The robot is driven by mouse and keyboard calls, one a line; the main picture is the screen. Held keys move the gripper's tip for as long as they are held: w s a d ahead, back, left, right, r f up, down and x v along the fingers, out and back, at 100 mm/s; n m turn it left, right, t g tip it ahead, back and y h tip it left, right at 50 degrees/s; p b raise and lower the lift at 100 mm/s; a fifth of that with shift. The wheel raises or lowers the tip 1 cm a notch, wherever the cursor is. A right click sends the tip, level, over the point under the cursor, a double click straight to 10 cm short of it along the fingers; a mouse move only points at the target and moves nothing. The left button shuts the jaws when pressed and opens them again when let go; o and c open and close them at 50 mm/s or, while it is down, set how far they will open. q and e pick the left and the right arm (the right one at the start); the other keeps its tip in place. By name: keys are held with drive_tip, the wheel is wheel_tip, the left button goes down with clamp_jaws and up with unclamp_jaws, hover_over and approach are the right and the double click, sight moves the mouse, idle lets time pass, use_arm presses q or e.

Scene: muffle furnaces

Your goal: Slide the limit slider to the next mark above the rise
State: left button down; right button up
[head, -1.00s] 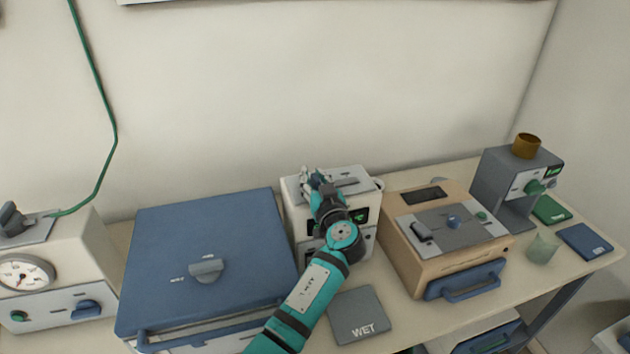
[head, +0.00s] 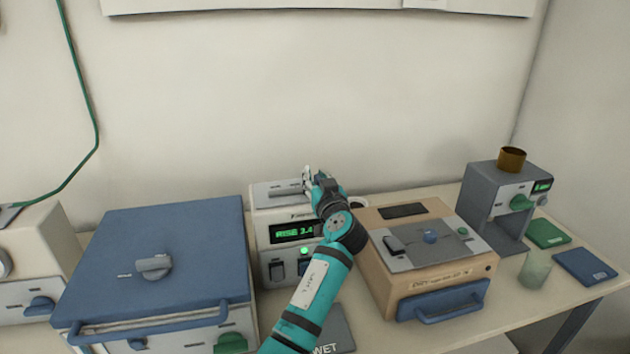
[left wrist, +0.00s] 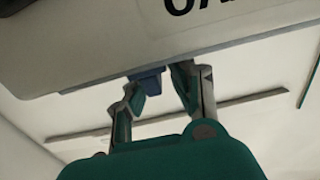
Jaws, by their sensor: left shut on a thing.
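The white instrument (head: 262,262) stands at the back of the bench, with a slot (head: 283,190) along its top. Its display (head: 292,232) glows green and reads "RISE 3.4". My left gripper (head: 313,180) is at the right part of the top, over the slot. In the left wrist view, a small blue knob (left wrist: 151,82) sits under the white housing (left wrist: 120,45), between my left gripper's fingers (left wrist: 157,84), which are shut on it. I take this knob to be the limit slider. The scale marks are not readable, and my gripper hides the knob in the head view.
A blue lidded furnace (head: 180,235) stands close on the left. A tan box (head: 378,270) with a blue handle stands close on the right. A grey device (head: 480,205), a cup (head: 535,268) and flat pads (head: 585,266) are farther right. A "WET" pad (head: 335,325) lies in front.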

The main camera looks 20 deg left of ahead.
sight(320, 177)
use_arm(q)
drive_tip(key=c, duration=1.4)
unclamp_jaws()
drive_tip(key=shift+w+d+r, duration=0.1)
drive_tip(key=shift+w+d, duration=0.05)
drive_tip(key=shift+d, duration=0.2)
drive_tip(key=shift+c, duration=0.2)
drive_tip(key=shift+o, duration=0.6)
drive_tip(key=shift+w+d, duration=0.15)
drive_tip(key=shift+d, duration=0.05)
drive_tip(key=shift+a, duration=0.1)
use_arm(e)
drive_tip(key=shift+d, duration=1.25)
use_arm(q)
drive_tip(key=shift+r, duration=0.2)
wheel_tip(320, 177, up, 9)
drive_tip(key=shift+a+r, duration=0.1)
drive_tip(key=shift+r, duration=0.1)
use_arm(e)
drive_tip(key=shift+a, duration=0.4)
